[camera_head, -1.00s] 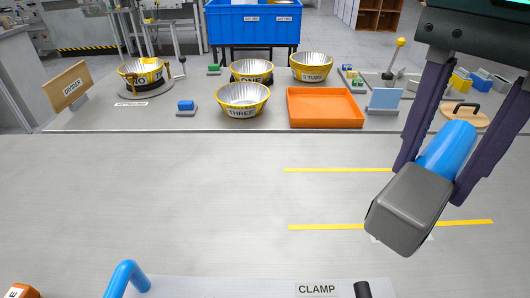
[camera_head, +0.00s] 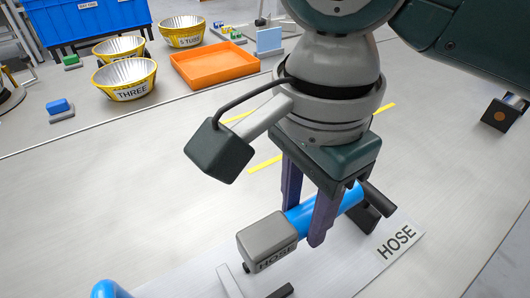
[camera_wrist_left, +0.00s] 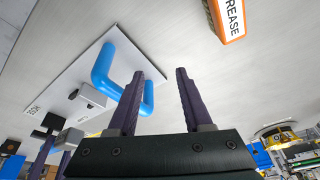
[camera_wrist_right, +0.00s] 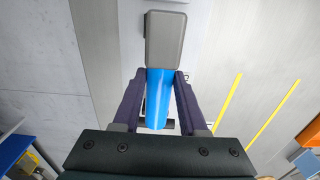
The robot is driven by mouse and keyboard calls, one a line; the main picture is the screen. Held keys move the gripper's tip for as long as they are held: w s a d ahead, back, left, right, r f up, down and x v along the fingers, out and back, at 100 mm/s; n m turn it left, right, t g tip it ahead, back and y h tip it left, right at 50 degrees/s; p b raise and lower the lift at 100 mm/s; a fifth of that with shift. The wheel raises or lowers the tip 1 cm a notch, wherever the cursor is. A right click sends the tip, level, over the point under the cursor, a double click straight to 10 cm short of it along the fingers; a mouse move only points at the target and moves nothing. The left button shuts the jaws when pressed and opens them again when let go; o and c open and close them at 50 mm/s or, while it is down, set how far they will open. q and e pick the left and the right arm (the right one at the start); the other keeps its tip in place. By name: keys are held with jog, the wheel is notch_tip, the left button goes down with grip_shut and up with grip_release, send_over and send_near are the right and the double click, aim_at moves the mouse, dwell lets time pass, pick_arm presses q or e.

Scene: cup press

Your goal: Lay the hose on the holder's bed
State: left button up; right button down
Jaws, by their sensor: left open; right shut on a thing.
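The hose (camera_head: 325,209) is a blue cylinder with a grey block (camera_head: 268,240) at one end. My right gripper (camera_head: 304,223) is shut around its blue part, above or at the holder's white plate (camera_head: 345,268), labelled HOSE. The hose's far end is beside a black part (camera_head: 368,215) of the holder. I cannot tell whether the hose touches the bed. The right wrist view also shows the hose (camera_wrist_right: 160,95) between the fingers. My left gripper (camera_wrist_left: 159,75) is open and empty, near a blue U-shaped handle (camera_wrist_left: 104,70) on the plate.
An orange tray (camera_head: 215,65), several silver-and-yellow bowls (camera_head: 125,80) and a blue bin (camera_head: 80,20) stand at the back. An orange grease box (camera_wrist_left: 228,18) shows in the left wrist view. The table between holder and bowls is mostly clear.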

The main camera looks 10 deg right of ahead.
jog(key=b, duration=0.1)
send_over(293, 263)
notch_tip(293, 263, down, 5)
jog(key=shift+r, duration=0.1)
pick_arm(q)
jog(key=f+b, duration=0.1)
jog(key=f, duration=0.2)
jog(key=shift+a, duration=0.2)
pick_arm(e)
notch_tip(293, 263, down, 4)
jog(key=shift+f, duration=0.2)
jog(key=shift+f, duration=0.15)
jog(key=shift+c, duration=2.2)
grip_release()
pick_arm(q)
jog(key=shift+d, duration=0.1)
